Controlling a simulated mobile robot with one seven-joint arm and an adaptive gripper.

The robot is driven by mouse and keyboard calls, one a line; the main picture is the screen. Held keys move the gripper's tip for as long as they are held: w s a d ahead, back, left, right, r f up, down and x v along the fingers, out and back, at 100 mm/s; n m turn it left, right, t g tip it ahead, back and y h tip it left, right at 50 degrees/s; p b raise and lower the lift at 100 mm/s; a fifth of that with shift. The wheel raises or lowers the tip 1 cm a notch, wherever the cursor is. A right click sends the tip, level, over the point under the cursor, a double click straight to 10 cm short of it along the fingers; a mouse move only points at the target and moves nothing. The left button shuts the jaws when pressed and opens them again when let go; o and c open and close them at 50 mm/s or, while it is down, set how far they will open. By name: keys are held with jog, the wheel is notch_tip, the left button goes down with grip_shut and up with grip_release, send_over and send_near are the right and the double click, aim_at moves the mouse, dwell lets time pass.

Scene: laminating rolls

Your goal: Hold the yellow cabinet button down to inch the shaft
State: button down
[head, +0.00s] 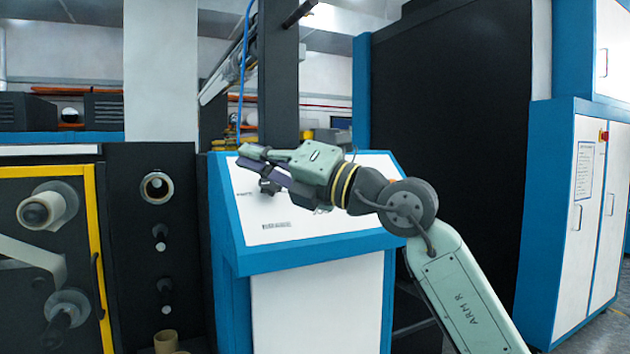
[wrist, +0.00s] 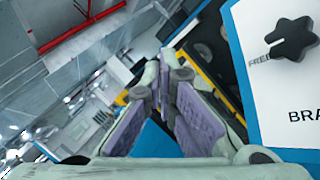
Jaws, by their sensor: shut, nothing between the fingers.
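My gripper (head: 250,157) is shut and empty, held above the upper left part of the sloped white panel of a blue console cabinet (head: 330,232). In the wrist view its fingertips (wrist: 169,62) meet, pointing past the panel's edge. A black star-shaped knob (wrist: 292,40) sits on the panel at the right of that view, beside the label FREE and the letters BRA. I cannot make out a yellow button in either view; my arm covers part of the panel. At the left, shafts carry a white roll (head: 62,204) and a smaller roll (head: 70,304).
A yellow-framed machine (head: 101,270) stands left of the console. A tall black and blue machine (head: 450,120) rises behind at right. White cabinet doors (head: 585,225) with a red button (head: 603,134) are at far right. A blue cable (head: 243,70) hangs behind the console.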

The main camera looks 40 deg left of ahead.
jog(key=w+d+r+m+t+h, duration=0.1)
jog(key=w+d+m+t, duration=0.1)
jog(key=w+t, duration=0.3)
jog(key=w+d+r+m+t+h, duration=0.1)
jog(key=w+d+m+t+h, duration=0.1)
jog(key=w+t, duration=0.4)
jog(key=w+m, duration=0.1)
jog(key=w, duration=0.4)
jog(key=shift+w+d+m+p, duration=0.2)
jog(key=shift+d+m+p, duration=0.1)
jog(key=shift+d+p, duration=0.1)
jog(key=shift+w+a+f+b, duration=0.35)
jog(key=shift+w+a+f, duration=0.05)
jog(key=shift+a+f, duration=0.6)
jog(key=shift+w+a+f+b, duration=0.35)
jog(key=shift+a+f, duration=0.6)
jog(key=shift+f, duration=0.1)
jog(key=shift+w+a+f+b, duration=0.35)
jog(key=shift+w+a+f, duration=0.05)
jog(key=shift+a+f, duration=0.6)
jog(key=shift+f, duration=0.1)
jog(key=shift+w+a+f, duration=0.1)
jog(key=shift+a+f, duration=0.1)
